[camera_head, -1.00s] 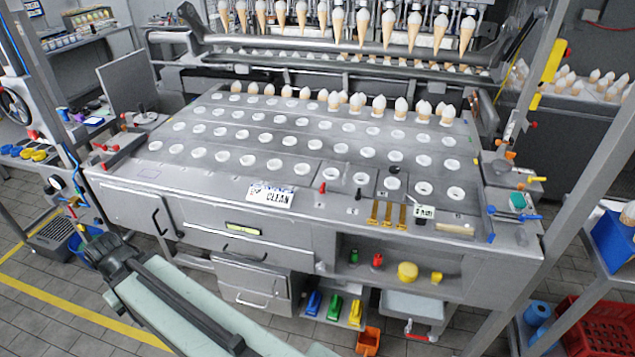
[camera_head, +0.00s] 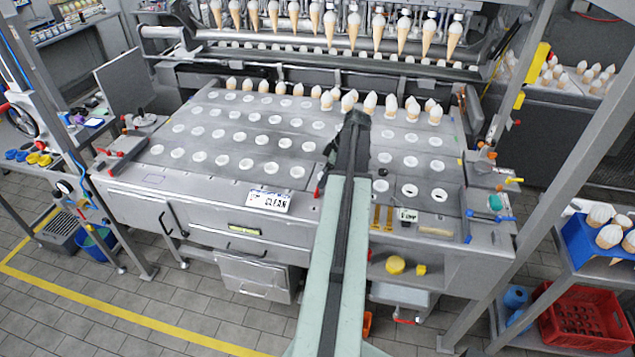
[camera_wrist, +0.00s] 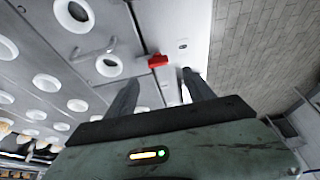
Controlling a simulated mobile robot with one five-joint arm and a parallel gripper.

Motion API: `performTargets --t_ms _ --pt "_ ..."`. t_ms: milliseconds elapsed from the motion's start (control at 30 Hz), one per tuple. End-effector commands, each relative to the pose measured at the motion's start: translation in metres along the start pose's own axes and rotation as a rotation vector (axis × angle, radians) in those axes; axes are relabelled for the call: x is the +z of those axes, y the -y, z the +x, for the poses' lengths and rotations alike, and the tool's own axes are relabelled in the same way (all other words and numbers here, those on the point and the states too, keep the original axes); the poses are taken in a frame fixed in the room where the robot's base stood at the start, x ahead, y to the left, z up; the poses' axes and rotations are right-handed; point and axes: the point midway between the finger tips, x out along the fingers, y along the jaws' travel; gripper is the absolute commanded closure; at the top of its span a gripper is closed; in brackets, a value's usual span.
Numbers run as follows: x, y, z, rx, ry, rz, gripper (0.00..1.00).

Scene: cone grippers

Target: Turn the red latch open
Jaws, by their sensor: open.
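The red latch (camera_wrist: 158,61) is a small red piece on the grey metal table top. In the wrist view it lies just beyond the fingertips of my gripper (camera_wrist: 160,78), between their lines. The two dark fingers are spread and nothing is between them. I cannot tell whether they touch the latch; a small gap seems to show. In the head view a bit of the red latch (camera_head: 317,192) shows left of my arm, just below the dark end of my gripper (camera_head: 330,167). My arm hides part of the table there.
White-rimmed holes (camera_head: 268,168) cover the table top in rows. A white sign (camera_head: 269,199) lies at the front edge, left of the latch. Yellow strips (camera_head: 381,217) lie to the right.

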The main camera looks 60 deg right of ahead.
Motion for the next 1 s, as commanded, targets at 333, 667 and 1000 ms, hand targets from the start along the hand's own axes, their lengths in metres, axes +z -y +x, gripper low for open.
performTargets --t_ms 333,667,1000 --pt "0.007 -0.002 0.015 0.004 -0.003 -0.006 0.38" --pt "0.007 -0.003 0.072 0.004 -0.003 -0.006 0.38" --pt "0.003 -0.002 0.076 0.004 -0.002 -0.006 0.38"
